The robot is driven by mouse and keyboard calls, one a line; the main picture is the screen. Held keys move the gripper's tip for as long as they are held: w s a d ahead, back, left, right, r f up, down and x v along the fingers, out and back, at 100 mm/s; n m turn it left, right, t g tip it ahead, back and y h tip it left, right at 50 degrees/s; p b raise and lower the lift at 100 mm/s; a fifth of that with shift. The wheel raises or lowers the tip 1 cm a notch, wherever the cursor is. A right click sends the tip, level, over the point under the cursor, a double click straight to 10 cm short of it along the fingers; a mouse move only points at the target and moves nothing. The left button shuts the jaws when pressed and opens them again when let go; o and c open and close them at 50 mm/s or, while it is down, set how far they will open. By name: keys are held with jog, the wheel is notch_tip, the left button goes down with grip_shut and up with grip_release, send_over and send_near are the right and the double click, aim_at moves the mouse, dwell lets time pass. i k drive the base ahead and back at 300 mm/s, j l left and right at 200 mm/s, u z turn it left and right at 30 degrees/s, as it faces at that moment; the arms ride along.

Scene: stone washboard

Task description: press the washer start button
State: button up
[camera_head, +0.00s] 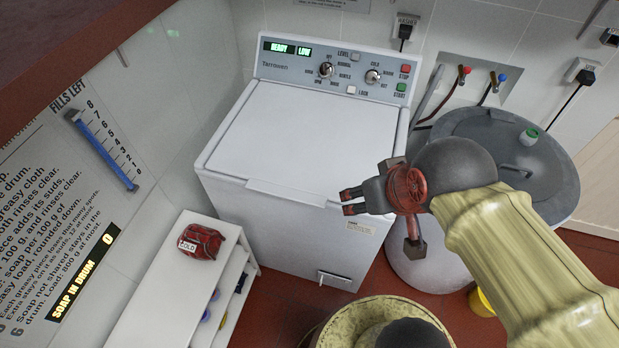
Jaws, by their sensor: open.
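The white washer (290,135) stands against the back wall with its lid shut. Its control panel at the back top edge has a green START button (401,87) at the right, just below a red STOP button (405,69). Two knobs, small white buttons and a green display reading READY and LOW are also on the panel. My gripper (345,202) is open and empty, pointing left in front of the washer's front right edge. It is well below and left of the START button in the picture. The button is in clear view.
A grey lidded bin (545,165) stands right of the washer, with hose taps on the wall behind it. A white shelf unit (160,290) at the lower left bears a red bundle (201,241) labelled COLD. The space above the washer lid is clear.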

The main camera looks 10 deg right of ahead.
aim_at(400, 86)
jog(key=i+z, duration=0.15)
jog(key=z, duration=0.2)
jog(key=i+j+z, duration=0.15)
jog(key=z, duration=0.15)
jog(key=i+j+z, duration=0.1)
jog(key=z, duration=0.25)
